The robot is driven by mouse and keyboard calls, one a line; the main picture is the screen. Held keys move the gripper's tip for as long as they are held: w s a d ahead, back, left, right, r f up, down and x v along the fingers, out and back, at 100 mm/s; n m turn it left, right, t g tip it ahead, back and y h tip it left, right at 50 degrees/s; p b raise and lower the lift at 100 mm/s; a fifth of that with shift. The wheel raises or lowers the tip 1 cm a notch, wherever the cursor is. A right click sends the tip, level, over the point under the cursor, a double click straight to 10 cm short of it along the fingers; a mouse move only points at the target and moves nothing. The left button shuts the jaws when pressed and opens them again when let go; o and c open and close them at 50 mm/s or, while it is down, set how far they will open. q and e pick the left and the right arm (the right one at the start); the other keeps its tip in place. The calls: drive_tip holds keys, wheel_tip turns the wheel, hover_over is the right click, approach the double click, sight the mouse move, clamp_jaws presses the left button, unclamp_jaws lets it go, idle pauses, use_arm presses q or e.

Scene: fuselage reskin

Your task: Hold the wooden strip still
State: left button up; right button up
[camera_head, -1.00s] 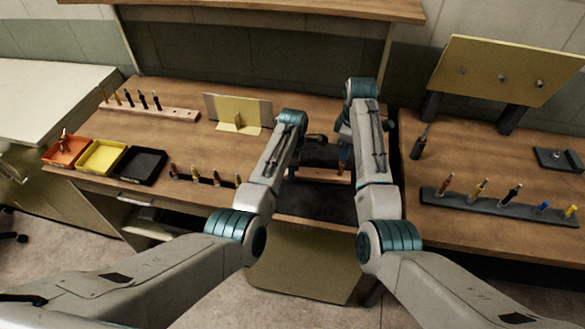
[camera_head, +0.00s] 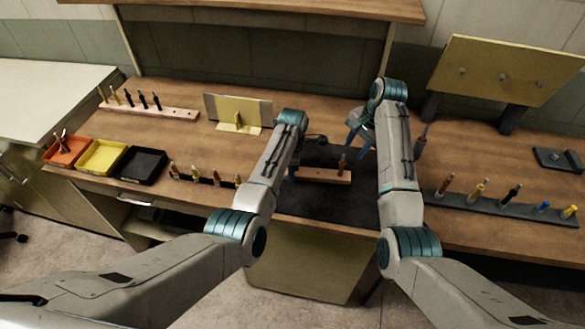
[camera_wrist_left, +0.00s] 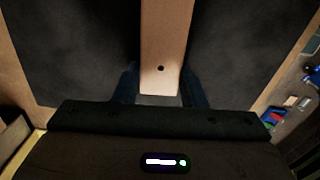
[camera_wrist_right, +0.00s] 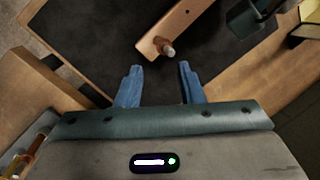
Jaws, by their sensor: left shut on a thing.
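The wooden strip (camera_head: 318,175) lies on the black mat (camera_head: 325,205) in the middle of the bench. My left gripper (camera_wrist_left: 159,90) is shut on the end of the strip, with a dark finger on each side, in the left wrist view. In the head view that gripper is mostly hidden by its own arm. My right gripper (camera_wrist_right: 160,75) is open and empty, in the air to the right of the strip. A peg-like piece (camera_head: 341,162) stands upright in the strip near its right end. It also shows in the right wrist view (camera_wrist_right: 163,46).
A black tool rack (camera_head: 490,208) with several tools stands at the right. A yellow panel on posts (camera_head: 505,68) rises behind it. Orange, yellow and black trays (camera_head: 100,157), a tool block (camera_head: 150,110) and a small bracket (camera_head: 238,113) are at the left.

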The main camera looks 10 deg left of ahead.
sight(341, 169)
drive_tip(key=shift+a+f+m+y, duration=0.25)
drive_tip(key=shift+f+m, duration=1)
drive_tip(key=shift+m, duration=0.7)
drive_tip(key=shift+a+f+m+y, duration=0.15)
drive_tip(key=shift+a+f+m, duration=0.2)
drive_tip(key=shift+f+m, duration=1.25)
drive_tip(key=shift+a+f+m+y, duration=0.25)
drive_tip(key=shift+f+m, duration=0.6)
drive_tip(key=shift+m, duration=1.5)
drive_tip(key=shift+c, duration=0.4)
clamp_jaws()
